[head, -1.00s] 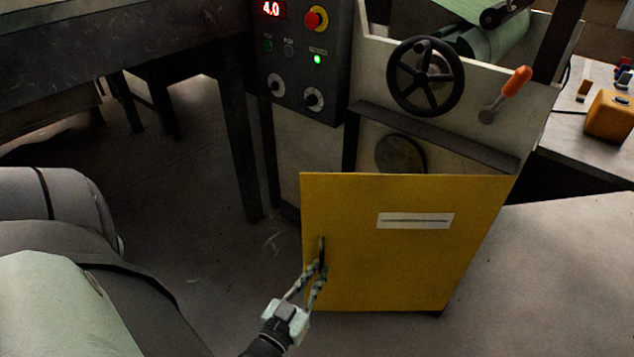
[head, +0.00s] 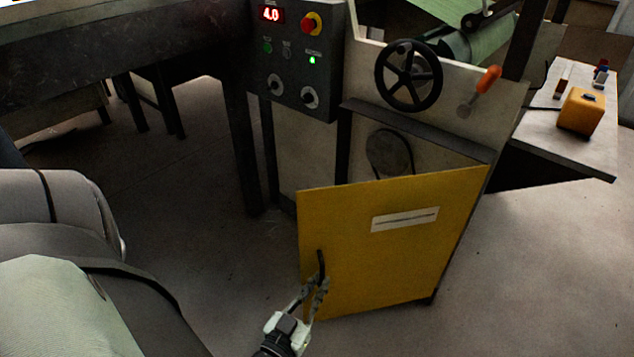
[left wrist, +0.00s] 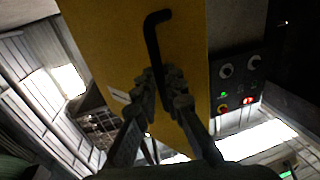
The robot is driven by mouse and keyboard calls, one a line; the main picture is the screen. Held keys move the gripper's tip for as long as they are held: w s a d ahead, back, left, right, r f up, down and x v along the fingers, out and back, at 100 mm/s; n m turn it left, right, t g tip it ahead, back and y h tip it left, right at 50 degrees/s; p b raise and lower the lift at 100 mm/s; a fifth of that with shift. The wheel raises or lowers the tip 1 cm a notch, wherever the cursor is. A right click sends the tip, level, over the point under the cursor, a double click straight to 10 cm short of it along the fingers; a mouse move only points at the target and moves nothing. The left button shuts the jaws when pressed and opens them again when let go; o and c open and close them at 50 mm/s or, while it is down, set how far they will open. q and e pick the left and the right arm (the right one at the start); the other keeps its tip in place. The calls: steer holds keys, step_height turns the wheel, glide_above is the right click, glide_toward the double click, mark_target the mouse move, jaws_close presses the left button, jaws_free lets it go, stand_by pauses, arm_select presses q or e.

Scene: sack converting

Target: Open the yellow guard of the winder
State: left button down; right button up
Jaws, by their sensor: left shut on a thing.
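The yellow guard (head: 400,255) is a flat panel with a white label, low on the winder (head: 300,150). It stands swung part way out, hinged on its right side, and a dark round wheel shows behind its top edge. A black handle (head: 321,263) sits near its left edge; it also shows in the left wrist view (left wrist: 151,35). My left gripper (head: 316,284) is shut on the handle; in the left wrist view its fingers (left wrist: 164,92) close around the handle's lower part. My right gripper is not in view.
Above the guard are a black handwheel (head: 408,76), an orange-handled lever (head: 487,80) and a control panel (head: 297,60) with a lit green lamp. A side table (head: 560,140) bears a yellow box (head: 580,111). The floor in front and to the right is clear.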

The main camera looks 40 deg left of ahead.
arm_select(q)
steer(key=shift+w+d+r, duration=0.1)
steer(key=shift+w+d, duration=0.35)
steer(key=shift+d, duration=0.2)
steer(key=c, duration=1.6)
jaws_free()
steer(key=shift+a, duration=0.1)
